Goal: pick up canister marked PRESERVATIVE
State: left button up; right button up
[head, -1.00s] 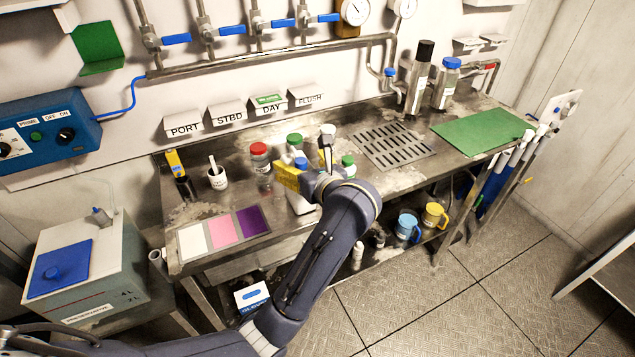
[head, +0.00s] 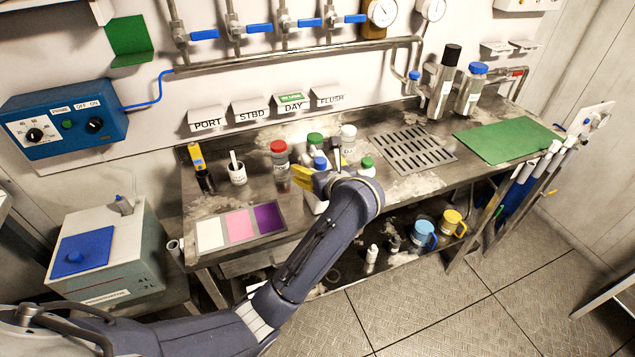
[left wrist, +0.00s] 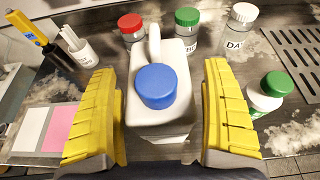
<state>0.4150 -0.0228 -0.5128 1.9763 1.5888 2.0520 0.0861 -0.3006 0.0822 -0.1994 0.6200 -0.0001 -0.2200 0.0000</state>
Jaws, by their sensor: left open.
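A white canister with a blue cap and a handle stands on the steel bench. In the left wrist view this canister (left wrist: 160,118) is between the two yellow fingers of my left gripper (left wrist: 162,92), which is open, with a finger on each side. No marking shows on the canister's visible sides. In the head view its blue cap (head: 319,162) shows beside my left gripper (head: 318,172), and my arm hides part of its body. My right gripper is not in view.
A red-capped jar (head: 279,150), green-capped jar (head: 315,142), white-capped jar (head: 348,134) and green-capped bottle (head: 367,166) stand close around. A colour card (head: 238,227) lies at the bench front. A tank (head: 128,262) at left bears a PRESERVATIVE label.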

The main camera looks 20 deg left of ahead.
pick_arm(q)
jog(key=c, duration=1.5)
jog(key=shift+r, duration=0.1)
jog(key=shift+c, duration=0.8)
